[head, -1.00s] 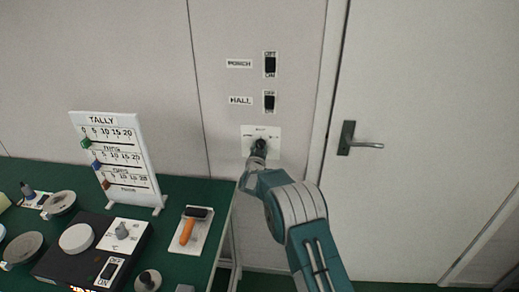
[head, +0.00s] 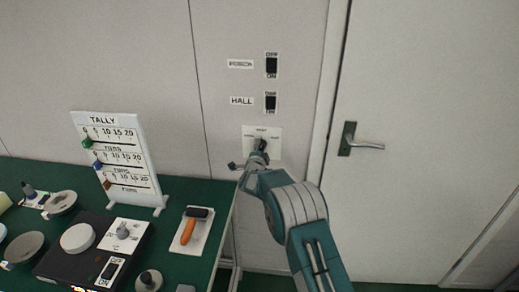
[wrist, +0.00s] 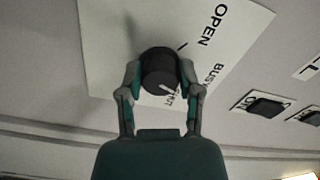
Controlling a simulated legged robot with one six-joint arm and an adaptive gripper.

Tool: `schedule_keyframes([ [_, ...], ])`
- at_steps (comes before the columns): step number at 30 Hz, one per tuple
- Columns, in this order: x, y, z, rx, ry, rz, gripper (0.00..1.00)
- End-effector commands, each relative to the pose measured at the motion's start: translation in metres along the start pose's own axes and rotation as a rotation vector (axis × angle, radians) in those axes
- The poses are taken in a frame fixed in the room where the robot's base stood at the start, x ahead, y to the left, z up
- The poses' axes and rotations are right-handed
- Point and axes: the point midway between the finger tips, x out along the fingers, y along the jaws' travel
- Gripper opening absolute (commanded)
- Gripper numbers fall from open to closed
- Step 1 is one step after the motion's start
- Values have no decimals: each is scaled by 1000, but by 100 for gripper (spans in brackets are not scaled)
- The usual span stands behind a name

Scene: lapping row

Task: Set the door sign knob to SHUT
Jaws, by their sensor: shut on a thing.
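The door sign is a white plate (head: 274,134) on the wall, left of the door, with a dark round knob (head: 261,144). In the wrist view the knob (wrist: 158,66) sits between the two fingers of my gripper (wrist: 160,78), which is shut on it. The label OPEN (wrist: 212,25) is above right and BUSY (wrist: 217,75) is to the right. A third label, partly hidden by a finger, is below right. The knob's white pointer line aims down right towards that label. In the head view my gripper (head: 258,157) partly covers the plate's lower edge.
Two wall switches, PORCH (head: 271,65) and HALL (head: 270,102), are above the sign. The door handle (head: 360,144) is to the right.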

Motion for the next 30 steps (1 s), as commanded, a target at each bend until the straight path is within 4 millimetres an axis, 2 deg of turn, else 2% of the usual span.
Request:
schedule_keyframes([
  [15,0,4,0,455,-1,9,0],
  [22,0,5,0,589,0,11,0],
  [30,-1,6,0,665,1,14,0],
])
